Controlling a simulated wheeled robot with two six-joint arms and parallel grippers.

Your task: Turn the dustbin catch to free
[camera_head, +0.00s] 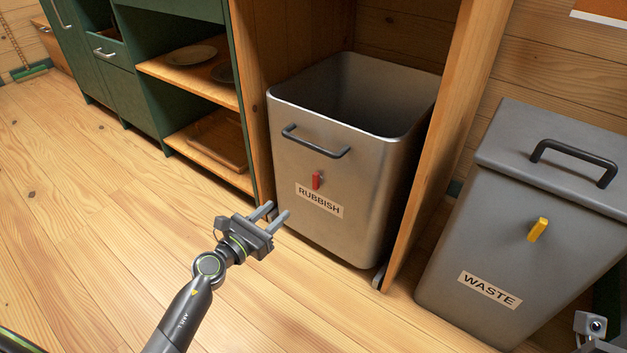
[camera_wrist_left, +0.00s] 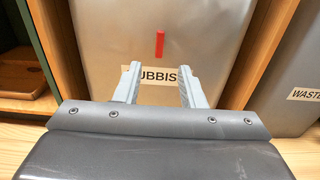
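A grey metal bin labelled RUBBISH (camera_head: 385,190) stands open-topped inside a wooden bay, with a dark bar handle on its front. Its small red catch (camera_head: 316,180) points upright above the label; it also shows upright in the left wrist view (camera_wrist_left: 160,45). A grey lidded bin labelled WASTE (camera_head: 450,250) stands to the right, with a yellow catch (camera_head: 538,230) that is near upright and slightly tilted. My left gripper (camera_head: 278,208) is open and empty, in front of and below the red catch, apart from it. Only part of my right arm's end shows at the bottom right corner; its fingers cannot be made out.
A wooden panel (camera_head: 440,150) separates the two bins. Green cabinets (camera_head: 125,85) with open shelves holding plates (camera_head: 191,55) and a wooden tray (camera_head: 222,140) stand at the left. The wooden floor (camera_head: 100,220) in front is clear.

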